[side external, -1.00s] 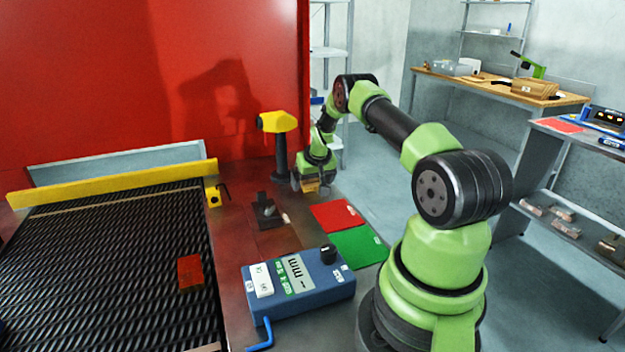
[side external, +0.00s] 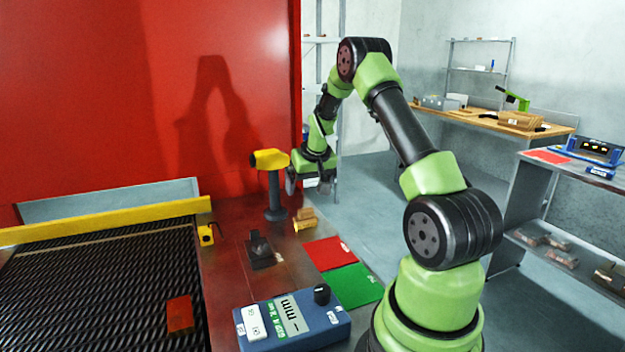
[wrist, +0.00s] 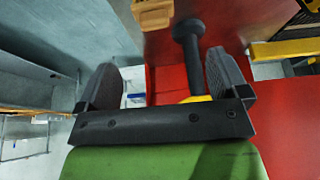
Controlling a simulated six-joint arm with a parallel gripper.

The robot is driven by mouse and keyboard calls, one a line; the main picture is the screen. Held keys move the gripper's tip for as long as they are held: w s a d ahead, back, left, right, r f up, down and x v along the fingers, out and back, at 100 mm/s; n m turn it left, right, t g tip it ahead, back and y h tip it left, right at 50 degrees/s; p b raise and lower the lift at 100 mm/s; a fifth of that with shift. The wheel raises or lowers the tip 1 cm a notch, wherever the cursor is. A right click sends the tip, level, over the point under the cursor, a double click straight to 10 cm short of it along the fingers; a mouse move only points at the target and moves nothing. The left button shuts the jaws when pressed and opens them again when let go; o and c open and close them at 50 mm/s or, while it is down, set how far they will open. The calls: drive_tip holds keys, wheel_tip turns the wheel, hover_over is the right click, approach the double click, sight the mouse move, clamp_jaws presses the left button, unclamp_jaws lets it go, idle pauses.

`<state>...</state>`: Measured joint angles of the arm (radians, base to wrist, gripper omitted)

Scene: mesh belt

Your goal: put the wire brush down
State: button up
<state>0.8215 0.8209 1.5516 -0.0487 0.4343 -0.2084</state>
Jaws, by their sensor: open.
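The wire brush (side external: 305,217), a small tan wooden block shape, rests on the reddish-brown table near its back edge. It lies just right of the foot of the dark post. My gripper (side external: 309,184) hangs above the brush, apart from it, with its jaws open and empty. In the wrist view, the two dark fingers of my gripper (wrist: 158,64) stand wide apart. There the brush (wrist: 152,13) shows at the top edge, beyond the fingertips and partly cut off. Its bristles cannot be made out.
A yellow-headed device (side external: 269,159) on a dark post stands close left of my gripper. A dark fixture (side external: 260,248), red mat (side external: 330,252), green mat (side external: 352,286) and blue meter box (side external: 292,318) lie nearer. The mesh belt (side external: 90,290) carries a red-orange block (side external: 180,313).

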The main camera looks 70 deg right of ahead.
drive_tip(key=a+r+n+t+y, duration=0.2)
drive_tip(key=a+r, duration=1.4)
drive_tip(key=a, duration=0.4)
drive_tip(key=s+a+r+n+t+y, duration=0.1)
drive_tip(key=s+a+r+n+y, duration=0.1)
drive_tip(key=s+a, duration=1.1)
drive_tip(key=shift+s+a+r+n+t+y, duration=0.25)
drive_tip(key=shift+s+a+n+t+y, duration=0.25)
drive_tip(key=shift+s, duration=0.6)
drive_tip(key=shift+o, duration=0.5)
drive_tip(key=shift+d, duration=0.15)
